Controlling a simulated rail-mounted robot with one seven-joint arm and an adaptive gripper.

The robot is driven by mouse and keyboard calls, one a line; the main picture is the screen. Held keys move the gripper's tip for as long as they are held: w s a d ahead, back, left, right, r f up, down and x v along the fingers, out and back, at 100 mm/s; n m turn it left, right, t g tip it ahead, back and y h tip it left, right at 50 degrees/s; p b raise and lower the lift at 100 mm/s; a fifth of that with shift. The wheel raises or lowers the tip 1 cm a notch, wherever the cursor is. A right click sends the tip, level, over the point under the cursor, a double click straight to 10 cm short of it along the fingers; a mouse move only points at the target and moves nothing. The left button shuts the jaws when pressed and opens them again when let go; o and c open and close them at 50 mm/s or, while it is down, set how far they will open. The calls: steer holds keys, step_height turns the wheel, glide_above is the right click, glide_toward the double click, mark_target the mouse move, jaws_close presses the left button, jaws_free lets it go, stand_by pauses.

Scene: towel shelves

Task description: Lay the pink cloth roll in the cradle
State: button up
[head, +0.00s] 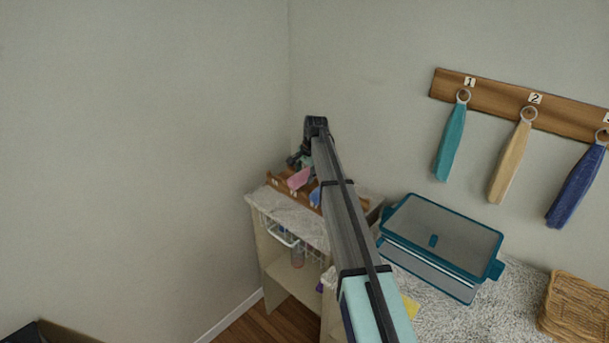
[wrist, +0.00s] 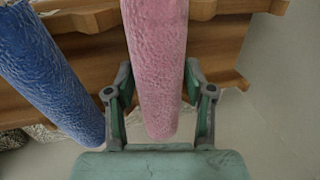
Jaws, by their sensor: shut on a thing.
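The pink cloth roll (wrist: 157,70) lies between the fingers of my gripper (wrist: 160,105) in the wrist view, and the gripper is shut on it. In the head view the pink roll (head: 299,178) shows at the wooden cradle (head: 279,185) on the shelf top, below my gripper (head: 300,160). The cradle also shows in the wrist view (wrist: 222,45), behind the roll. I cannot tell whether the roll touches the cradle. My arm hides part of the cradle in the head view.
A blue roll (wrist: 50,75) lies beside the pink one, and shows in the head view (head: 315,196). A teal-rimmed bin (head: 440,240) and a wicker basket (head: 575,308) stand to the right. Cloths hang from a wall rack (head: 500,98). A wire basket (head: 280,232) hangs under the shelf top.

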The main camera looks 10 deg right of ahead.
steer(key=shift+f, duration=0.45)
steer(key=o, duration=1.1)
steer(key=shift+o, duration=0.2)
steer(key=shift+r, duration=0.1)
steer(key=shift+r, duration=0.3)
steer(key=b+v, duration=0.2)
steer(key=v, duration=1)
